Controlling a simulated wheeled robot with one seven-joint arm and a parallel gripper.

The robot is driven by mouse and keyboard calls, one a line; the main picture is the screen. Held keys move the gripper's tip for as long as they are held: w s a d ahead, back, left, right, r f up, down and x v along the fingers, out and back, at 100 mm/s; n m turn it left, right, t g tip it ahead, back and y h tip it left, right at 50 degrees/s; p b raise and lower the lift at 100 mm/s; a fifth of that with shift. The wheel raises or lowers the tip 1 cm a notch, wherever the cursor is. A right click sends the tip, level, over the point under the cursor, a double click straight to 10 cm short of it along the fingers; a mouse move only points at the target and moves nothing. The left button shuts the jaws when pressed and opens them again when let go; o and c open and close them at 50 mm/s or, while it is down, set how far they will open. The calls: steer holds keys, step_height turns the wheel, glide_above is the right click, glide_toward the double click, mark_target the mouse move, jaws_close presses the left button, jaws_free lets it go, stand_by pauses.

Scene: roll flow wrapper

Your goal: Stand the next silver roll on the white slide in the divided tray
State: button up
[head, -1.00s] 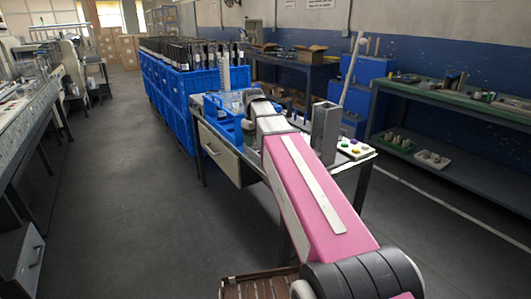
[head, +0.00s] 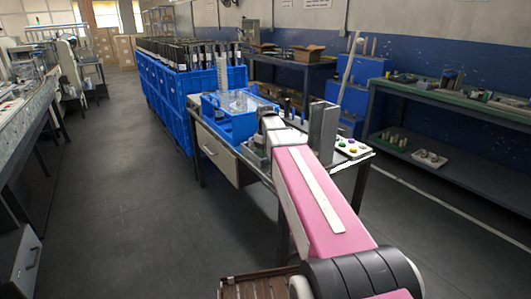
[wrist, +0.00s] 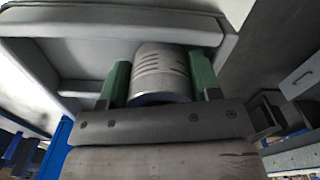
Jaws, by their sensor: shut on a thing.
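In the wrist view a silver roll (wrist: 162,66) with dark stripe marks sits between the two green fingers of my gripper (wrist: 160,80). The fingers are closed on its sides. Around and behind it is the pale, walled surface of what looks like the white slide (wrist: 110,22); I cannot tell whether the roll touches it. In the head view the blue divided tray (head: 232,128), with clear dividers inside, stands on the bench left of my arm's end. My arm hides the gripper and roll there.
A grey upright block (head: 323,130) stands just right of my wrist. A panel with coloured buttons (head: 352,148) is at the bench's right end. Stacked blue crates (head: 185,95) stand behind the bench. A blue edge (wrist: 55,150) shows at lower left in the wrist view.

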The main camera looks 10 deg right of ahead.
steer(key=shift+f, duration=0.1)
steer(key=o, duration=0.7)
step_height(320, 180, up, 12)
steer(key=shift+r, duration=0.15)
stand_by(0.5)
